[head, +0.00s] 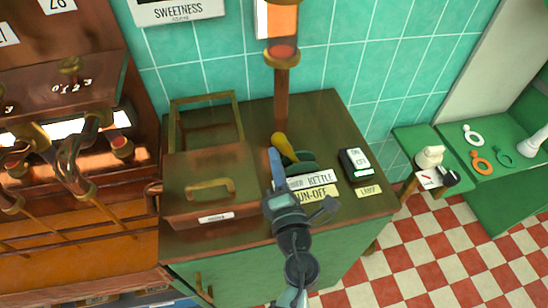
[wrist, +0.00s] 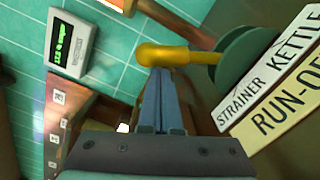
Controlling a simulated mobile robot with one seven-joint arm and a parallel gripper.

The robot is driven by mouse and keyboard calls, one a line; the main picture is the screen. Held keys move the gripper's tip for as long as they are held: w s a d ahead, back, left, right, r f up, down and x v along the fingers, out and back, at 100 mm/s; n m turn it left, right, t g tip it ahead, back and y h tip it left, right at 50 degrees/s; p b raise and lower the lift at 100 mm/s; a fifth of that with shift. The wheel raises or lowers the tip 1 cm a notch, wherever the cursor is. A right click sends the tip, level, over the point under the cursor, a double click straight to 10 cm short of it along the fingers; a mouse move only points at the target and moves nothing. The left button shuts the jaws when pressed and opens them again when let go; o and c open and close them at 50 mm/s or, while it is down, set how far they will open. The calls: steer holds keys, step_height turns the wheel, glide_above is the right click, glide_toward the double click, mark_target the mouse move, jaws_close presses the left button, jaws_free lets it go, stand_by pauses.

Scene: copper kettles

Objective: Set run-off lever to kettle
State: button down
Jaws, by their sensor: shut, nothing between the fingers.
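The run-off lever (head: 284,149) has a yellow handle with a rounded knob and stands on the brown cabinet top; its yellow handle also shows in the wrist view (wrist: 180,55). The handle joins a dark green round hub (wrist: 240,62). A white label (wrist: 270,75) reading STRAINER and KETTLE and a yellow RUN-OFF label (wrist: 290,115) lie beside the hub. My gripper (head: 274,152) is shut and empty, with its blue fingertips close against the handle near the knob. I cannot tell whether they touch. My gripper hides part of the labels in the head view.
A copper box (head: 210,188) with a brass handle sits left on the cabinet. A copper pipe (head: 281,95) rises behind the lever. A small black-and-white display unit (head: 355,164) stands to the right. A green side table (head: 490,165) holds rings.

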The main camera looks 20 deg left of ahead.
mark_target(285, 144)
steer(key=shift+w+d+r+m+p, duration=0.2)
steer(key=shift+r+m+p, duration=0.1)
steer(key=shift+m+p, duration=0.15)
steer(key=w+d+r+m+p, duration=0.1)
steer(key=m+p, duration=0.1)
steer(key=p, duration=0.2)
steer(key=shift+d+r, duration=0.3)
steer(key=w+d+m+p, duration=0.3)
steer(key=d+m+p, duration=0.2)
steer(key=m+p, duration=0.2)
steer(key=shift+w+d, duration=0.2)
steer(key=shift+w, duration=0.15)
steer(key=shift+m+g, duration=0.25)
steer(key=shift+g, duration=0.05)
steer(key=shift+f, duration=0.1)
